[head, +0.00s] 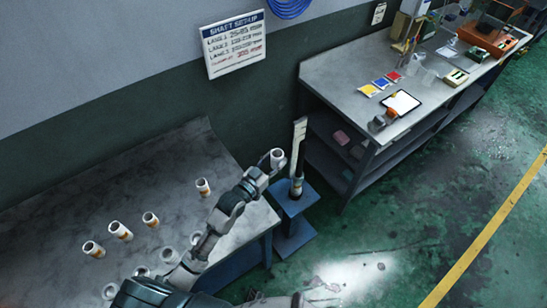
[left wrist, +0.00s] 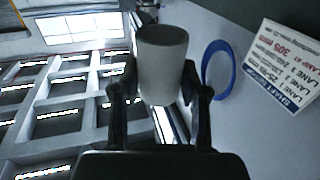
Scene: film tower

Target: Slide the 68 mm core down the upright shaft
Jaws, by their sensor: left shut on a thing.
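My left gripper (head: 266,165) is shut on a pale cylindrical core (head: 277,157), held in the air just left of the upright shaft (head: 298,158). In the left wrist view the core (left wrist: 162,62) stands between the two fingers (left wrist: 160,98) as a plain grey cylinder. My right gripper cannot be made out.
A grey table (head: 150,175) at left holds several upright cores with orange bands, such as one core (head: 203,187), and several pale rings. A workbench (head: 350,95) with cards and tools stands behind right. A sign (head: 234,43) hangs on the wall. Green floor lies open at right.

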